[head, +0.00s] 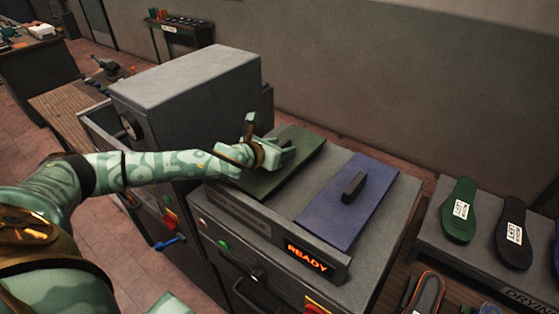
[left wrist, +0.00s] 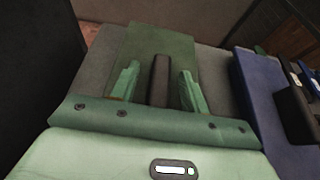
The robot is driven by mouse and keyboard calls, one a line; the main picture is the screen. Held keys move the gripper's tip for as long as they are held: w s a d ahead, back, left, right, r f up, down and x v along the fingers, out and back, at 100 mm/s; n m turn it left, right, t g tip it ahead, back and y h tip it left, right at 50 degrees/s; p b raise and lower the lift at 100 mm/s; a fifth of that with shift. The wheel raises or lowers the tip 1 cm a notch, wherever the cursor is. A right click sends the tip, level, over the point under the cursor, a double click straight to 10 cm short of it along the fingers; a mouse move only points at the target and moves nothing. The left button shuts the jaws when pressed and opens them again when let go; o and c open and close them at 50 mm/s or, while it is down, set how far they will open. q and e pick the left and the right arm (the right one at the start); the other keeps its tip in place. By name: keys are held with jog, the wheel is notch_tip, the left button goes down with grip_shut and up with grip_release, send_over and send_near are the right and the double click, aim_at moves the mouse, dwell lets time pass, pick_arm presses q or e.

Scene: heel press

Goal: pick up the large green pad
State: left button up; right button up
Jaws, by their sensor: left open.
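The large green pad (head: 303,151) lies flat on the left part of the grey machine top, and it also shows in the left wrist view (left wrist: 180,47). A dark block handle (left wrist: 159,78) stands up from its middle. My left gripper (head: 285,148) is over the pad. In the left wrist view my left gripper (left wrist: 158,88) is open, with one finger on each side of the handle and gaps between. The gripper hides part of the pad and most of the handle in the head view. My right gripper is not in view.
A blue pad (head: 340,212) with a dark handle (head: 353,187) lies to the right on the same top. A panel (head: 306,257) reading READY is at the front. A tall grey housing (head: 190,88) stands left. Green (head: 460,210) and black (head: 514,232) soles lie on a shelf at right.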

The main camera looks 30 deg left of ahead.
pick_arm(q)
jog(key=shift+s+r, duration=0.1)
jog(key=shift+s, duration=0.05)
jog(key=shift+c, duration=0.3)
grip_shut()
dwell(0.9)
jog(key=shift+a+r, duration=0.1)
jog(key=shift+r, duration=0.1)
